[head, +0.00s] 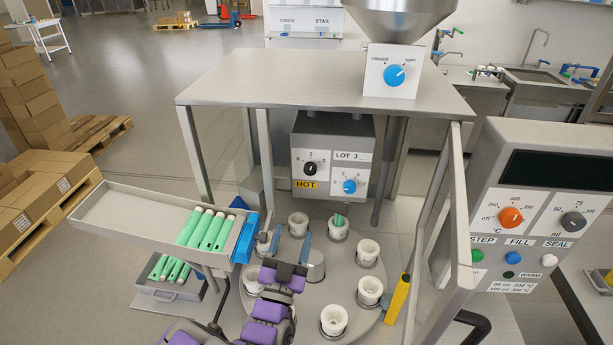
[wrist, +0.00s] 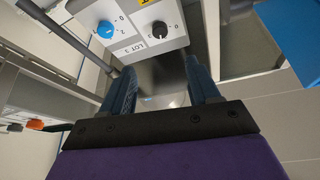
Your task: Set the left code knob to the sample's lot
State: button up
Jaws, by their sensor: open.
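The code box (head: 332,155) hangs under the steel frame with two knobs and a LOT 3 label (head: 349,156). The left code knob (head: 310,168) is black, above a yellow HOT tag (head: 306,184). The right knob (head: 349,186) is blue. Their exact settings are too small to read surely. In the wrist view the box is turned over, so the black knob (wrist: 160,30) shows right of the blue knob (wrist: 105,29). My gripper (head: 290,246) is open and empty, below the box and apart from the black knob. Its blue fingers (wrist: 160,78) show in the wrist view.
A turntable (head: 300,292) with several white cups lies below; one far cup holds a green item (head: 339,221). A tray (head: 120,205) of green tubes stands left. A clear panel (head: 440,225) and a control panel (head: 540,200) stand right. Frame posts flank the box.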

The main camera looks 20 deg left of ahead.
aim_at(309, 172)
jog(key=x, duration=1.6)
jog(key=shift+w+r, duration=0.1)
jog(key=shift+w, duration=0.05)
